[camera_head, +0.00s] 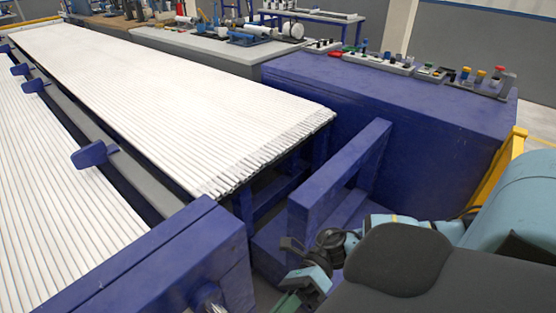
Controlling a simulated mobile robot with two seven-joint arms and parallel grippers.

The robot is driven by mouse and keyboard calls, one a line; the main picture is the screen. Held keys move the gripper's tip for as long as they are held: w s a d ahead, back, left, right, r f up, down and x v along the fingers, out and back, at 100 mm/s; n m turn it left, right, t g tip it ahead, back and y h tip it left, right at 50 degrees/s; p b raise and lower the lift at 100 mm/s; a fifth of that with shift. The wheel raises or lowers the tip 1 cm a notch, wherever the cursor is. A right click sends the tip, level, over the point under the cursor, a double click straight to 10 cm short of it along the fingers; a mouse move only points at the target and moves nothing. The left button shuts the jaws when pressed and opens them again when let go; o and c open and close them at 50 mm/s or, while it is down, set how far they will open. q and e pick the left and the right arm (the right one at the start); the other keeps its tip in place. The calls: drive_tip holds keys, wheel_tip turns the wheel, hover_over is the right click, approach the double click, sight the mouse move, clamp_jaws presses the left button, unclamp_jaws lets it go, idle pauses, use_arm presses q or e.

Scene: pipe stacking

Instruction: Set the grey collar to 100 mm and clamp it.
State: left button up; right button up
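I cannot make out the grey collar or a millimetre scale for certain. A short metallic cylinder (209,298) sticks out of the blue housing at the bottom left of the middle; it is cut by the frame edge and I cannot tell what it is. A teal and black jointed arm, which looks like mine, comes in from the right at the bottom. My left gripper is not in view.
White pipes (160,85) lie in a wide layer on a rack, with more pipes (50,220) at the left. Blue stops (90,154) stand between them. A blue upright frame (335,180) and a blue cabinet (390,110) with coloured buttons (467,74) stand at the right.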

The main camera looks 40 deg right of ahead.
clamp_jaws()
drive_tip(key=shift+w, duration=0.35)
drive_tip(key=o, duration=0.5)
unclamp_jaws()
drive_tip(key=shift+d, duration=0.1)
